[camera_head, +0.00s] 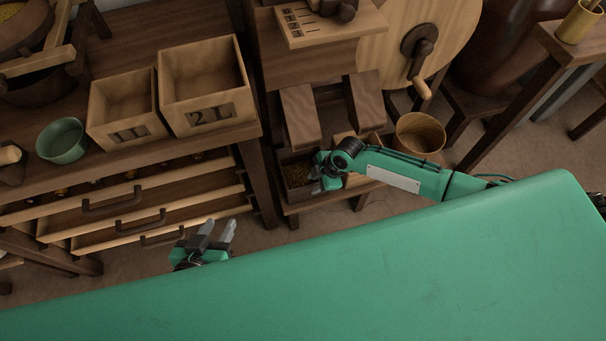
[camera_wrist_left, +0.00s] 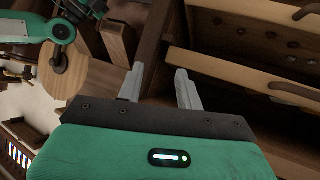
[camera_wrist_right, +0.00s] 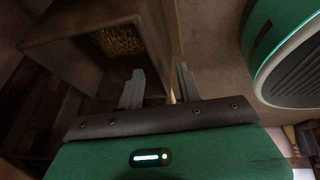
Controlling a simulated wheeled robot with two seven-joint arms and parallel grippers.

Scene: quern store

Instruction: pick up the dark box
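The dark box (camera_head: 294,158) stands on a low shelf below the mill's two wooden chutes, with yellowish grain inside. In the right wrist view the dark box (camera_wrist_right: 70,50) fills the upper left, and its near side wall comes down toward the fingers. My right gripper (camera_head: 317,181) is at the box's right front side, its fingers apart (camera_wrist_right: 160,76). The wall seems to lie between or just beyond the fingertips; I cannot tell whether they touch it. My left gripper (camera_head: 219,226) is open and empty in front of the drawers; its spread fingers also show in the left wrist view (camera_wrist_left: 158,72).
A lighter box (camera_head: 357,179) stands right of the dark box, partly behind my right arm. A round wooden tub (camera_head: 419,134) is further right. Left are a bench with two numbered boxes (camera_head: 208,90), a green bowl (camera_head: 62,141) and open drawers (camera_head: 150,215). Chutes (camera_head: 299,115) overhang the box.

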